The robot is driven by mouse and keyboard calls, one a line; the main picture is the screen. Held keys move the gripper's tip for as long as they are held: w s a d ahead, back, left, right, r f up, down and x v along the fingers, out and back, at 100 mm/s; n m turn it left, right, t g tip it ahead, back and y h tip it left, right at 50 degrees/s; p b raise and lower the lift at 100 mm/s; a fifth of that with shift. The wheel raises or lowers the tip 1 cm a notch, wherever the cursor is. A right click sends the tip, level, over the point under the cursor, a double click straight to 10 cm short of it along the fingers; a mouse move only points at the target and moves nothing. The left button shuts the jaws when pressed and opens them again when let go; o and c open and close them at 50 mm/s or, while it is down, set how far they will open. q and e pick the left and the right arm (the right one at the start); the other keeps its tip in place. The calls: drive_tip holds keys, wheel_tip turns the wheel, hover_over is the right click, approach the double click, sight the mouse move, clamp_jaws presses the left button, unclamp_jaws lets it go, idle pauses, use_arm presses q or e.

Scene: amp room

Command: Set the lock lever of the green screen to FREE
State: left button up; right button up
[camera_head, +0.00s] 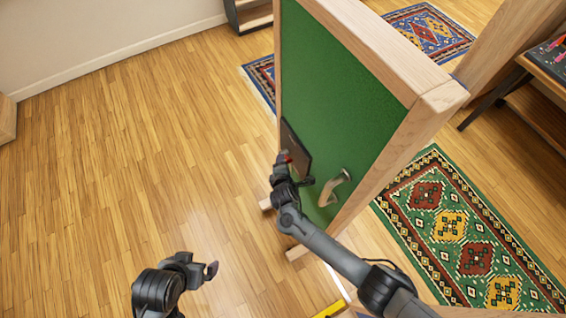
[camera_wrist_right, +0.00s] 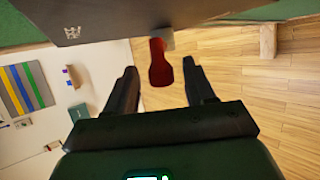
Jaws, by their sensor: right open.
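The green screen (camera_head: 335,85) stands upright in a pale wooden frame in the head view. A dark plate (camera_head: 297,150) is mounted low on its green face; it also fills the top of the right wrist view (camera_wrist_right: 100,18). A red lock lever (camera_wrist_right: 160,65) sticks out from a grey pivot at the plate's edge. My right gripper (camera_wrist_right: 163,82) is open, with the lever between its fingers' tips and gaps showing on both sides. In the head view the right gripper (camera_head: 284,160) is at the plate and hides part of it. My left gripper (camera_head: 198,268) is open and empty over the floor.
A curved handle (camera_head: 335,186) sits on the screen just right of my right gripper. The screen's wooden foot (camera_head: 300,252) reaches onto the floor. A patterned green rug (camera_head: 465,235) lies to the right. The wooden floor (camera_head: 130,150) at left is clear.

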drive_tip(key=shift+p+v, duration=0.8)
drive_tip(key=shift+v, duration=2.15)
drive_tip(key=shift+c, duration=0.3)
